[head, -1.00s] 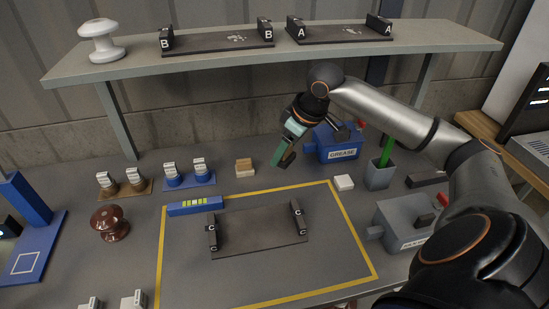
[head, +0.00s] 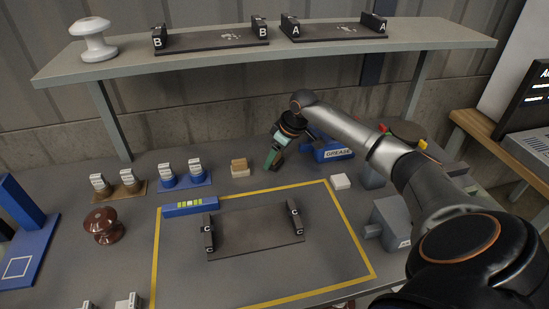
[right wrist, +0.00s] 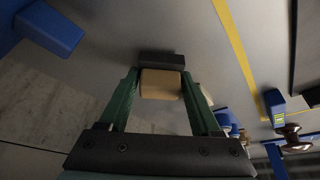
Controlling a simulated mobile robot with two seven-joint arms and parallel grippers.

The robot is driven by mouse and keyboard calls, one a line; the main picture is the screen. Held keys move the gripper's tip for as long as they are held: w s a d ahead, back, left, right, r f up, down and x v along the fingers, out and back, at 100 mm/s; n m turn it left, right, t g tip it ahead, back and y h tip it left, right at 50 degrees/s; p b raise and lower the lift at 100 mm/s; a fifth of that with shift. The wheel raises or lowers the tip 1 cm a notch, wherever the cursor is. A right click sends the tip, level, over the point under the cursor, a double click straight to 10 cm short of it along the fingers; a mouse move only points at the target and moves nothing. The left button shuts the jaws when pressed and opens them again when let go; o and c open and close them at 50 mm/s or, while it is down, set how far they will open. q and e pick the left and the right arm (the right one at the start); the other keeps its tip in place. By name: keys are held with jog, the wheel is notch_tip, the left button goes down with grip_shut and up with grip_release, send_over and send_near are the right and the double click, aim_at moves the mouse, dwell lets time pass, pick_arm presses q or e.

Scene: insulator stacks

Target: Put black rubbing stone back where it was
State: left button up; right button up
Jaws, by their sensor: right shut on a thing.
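My right gripper (head: 273,161) is low over the back of the bench, with green fingers pointing down. It also shows in the right wrist view (right wrist: 160,92), shut on the black rubbing stone. The stone has a tan block part (right wrist: 160,84) between the fingers and a black slab (right wrist: 161,60) at its far end. In the head view the stone (head: 279,160) is small and partly hidden by the fingers. I cannot tell whether it touches the bench. My left gripper is not in view.
A tan-and-white block (head: 240,168) stands just left of the right gripper, and a white block (head: 340,181) to its right. The blue grease box (head: 328,149) is close behind right. The dark C tray (head: 255,232) lies inside the yellow outline, in front. A shelf (head: 330,40) spans above.

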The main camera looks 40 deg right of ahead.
jog(key=shift+f, duration=0.3)
jog(key=shift+f, duration=0.15)
jog(key=o, duration=1.3)
jog(key=v, duration=0.7)
jog(key=shift+r+p, duration=0.4)
jog(key=shift+p, duration=0.05)
jog(key=shift+s, duration=0.1)
